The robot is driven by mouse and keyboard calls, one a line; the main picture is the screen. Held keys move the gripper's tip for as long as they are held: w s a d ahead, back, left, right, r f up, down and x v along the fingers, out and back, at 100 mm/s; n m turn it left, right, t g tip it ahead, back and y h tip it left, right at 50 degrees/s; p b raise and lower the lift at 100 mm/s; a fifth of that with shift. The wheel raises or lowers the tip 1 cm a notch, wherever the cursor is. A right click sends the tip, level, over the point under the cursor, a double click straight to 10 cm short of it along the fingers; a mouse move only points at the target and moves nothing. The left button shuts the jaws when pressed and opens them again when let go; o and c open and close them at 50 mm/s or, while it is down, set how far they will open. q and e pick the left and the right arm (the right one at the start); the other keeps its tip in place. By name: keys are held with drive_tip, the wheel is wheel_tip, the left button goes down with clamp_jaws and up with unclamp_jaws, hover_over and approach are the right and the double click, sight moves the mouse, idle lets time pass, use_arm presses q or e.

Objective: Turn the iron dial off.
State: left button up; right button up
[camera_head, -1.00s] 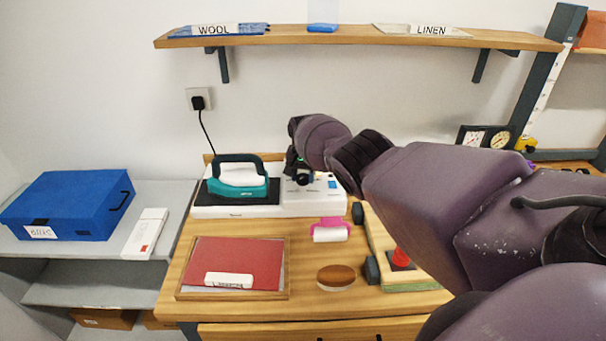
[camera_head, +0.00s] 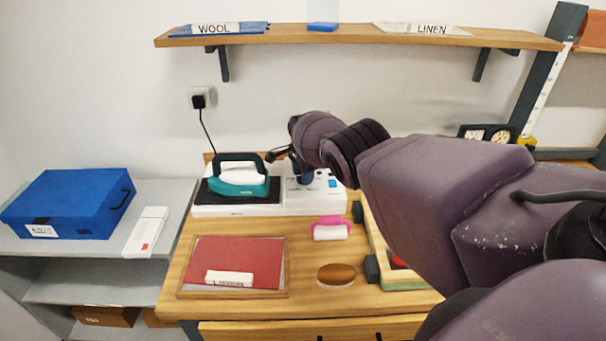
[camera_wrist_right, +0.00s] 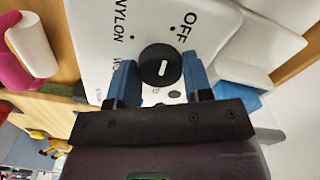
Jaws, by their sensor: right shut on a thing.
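The iron dial (camera_wrist_right: 150,62) is a round black knob with a short white line, on the white base of the iron station (camera_head: 240,210). In the right wrist view it sits between the blue fingers of my right gripper (camera_wrist_right: 160,84), which is shut on it. The printed words OFF and NYLON show beside the dial, and the white line points roughly up the picture, to the OFF side. In the head view my right gripper (camera_head: 303,177) is over the right part of the base and hides the dial. The teal iron (camera_head: 240,189) rests on the base's dark plate. My left gripper is not in view.
A pink-handled lint roller (camera_head: 331,233), a brown oval brush (camera_head: 336,275) and a red swatch tray (camera_head: 281,264) are on the wooden counter in front. A blue box (camera_head: 70,205) is at left. A shelf (camera_head: 350,40) runs above. My right arm covers the right side.

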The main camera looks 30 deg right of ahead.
drive_tip(key=shift+r+m, duration=0.1)
drive_tip(key=shift+m, duration=0.5)
drive_tip(key=o, duration=0.9)
drive_tip(key=shift+r, duration=0.1)
drive_tip(key=shift+w+r, duration=0.15)
drive_tip(key=shift+r, duration=1.05)
wheel_tip(320, 180, up, 8)
drive_tip(key=shift+r+p, duration=0.1)
drive_tip(key=shift+p, duration=0.2)
